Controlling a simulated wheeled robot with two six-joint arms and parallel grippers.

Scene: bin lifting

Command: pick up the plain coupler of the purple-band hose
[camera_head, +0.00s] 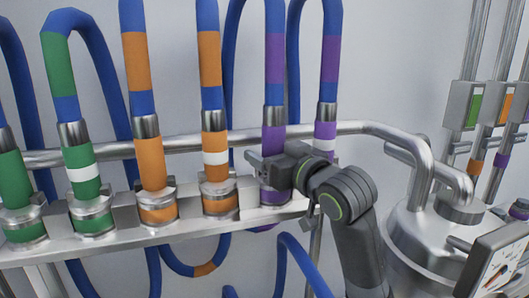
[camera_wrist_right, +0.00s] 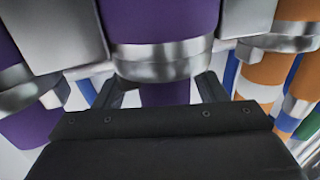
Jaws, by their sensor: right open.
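The plain purple coupler (camera_head: 273,138) hangs at the end of a blue hose with a purple band (camera_head: 275,58), on the right part of the metal rail. It has no white ring on its visible part. My right gripper (camera_head: 273,168) is at its lower part, hiding some of it. In the right wrist view the coupler's metal ring (camera_wrist_right: 162,60) is straight ahead, and the open fingers of my right gripper (camera_wrist_right: 160,92) stand either side of the purple part below it. I cannot tell if they touch it. My left gripper is not in view.
The white-ringed purple coupler (camera_head: 325,144) is close on the right. The white-ringed orange coupler (camera_head: 215,157) is on the left, with the plain orange one (camera_head: 150,160) and green ones (camera_head: 80,172) beyond. A metal tank (camera_head: 415,235) stands at the right.

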